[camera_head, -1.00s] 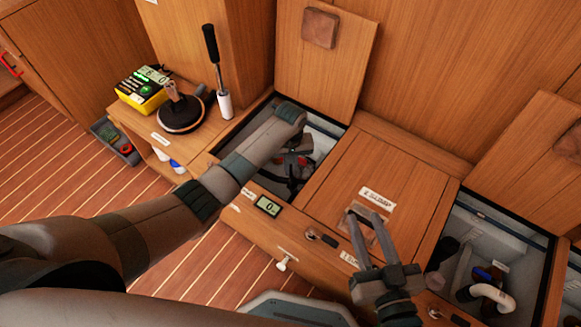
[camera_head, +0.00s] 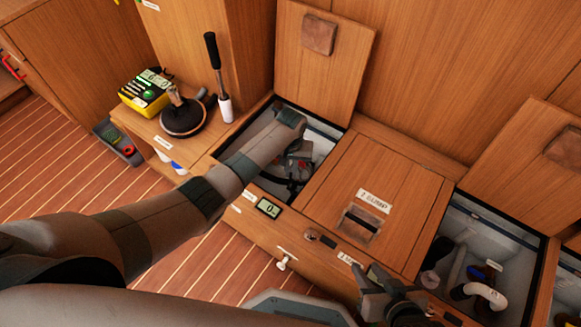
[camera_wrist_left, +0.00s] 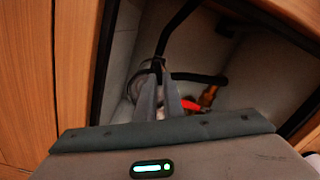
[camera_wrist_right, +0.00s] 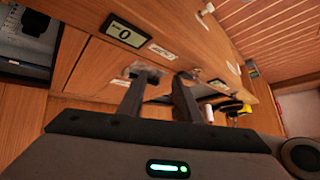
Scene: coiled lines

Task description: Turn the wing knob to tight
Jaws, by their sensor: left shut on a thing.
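My left gripper (camera_head: 297,168) reaches down into the open left compartment, its forearm covering part of the opening. In the left wrist view its fingers (camera_wrist_left: 161,76) are close together among black hoses, shut on a small part that appears to be the wing knob. The knob is mostly hidden between the fingers, so its angle cannot be told. A red handle (camera_wrist_left: 190,105) and a brass fitting (camera_wrist_left: 209,95) lie just right of the fingers. My right gripper (camera_head: 374,279) is over the front edge of the bench, its fingers (camera_wrist_right: 160,84) apart and empty.
A small display (camera_head: 268,207) sits on the bench front. The middle lid (camera_head: 365,170) is closed, with a recessed pull. The right compartment (camera_head: 510,235) is open, with a white hose (camera_head: 490,293). A yellow meter (camera_head: 146,91) and a black-handled tool (camera_head: 218,75) stand on the left shelf.

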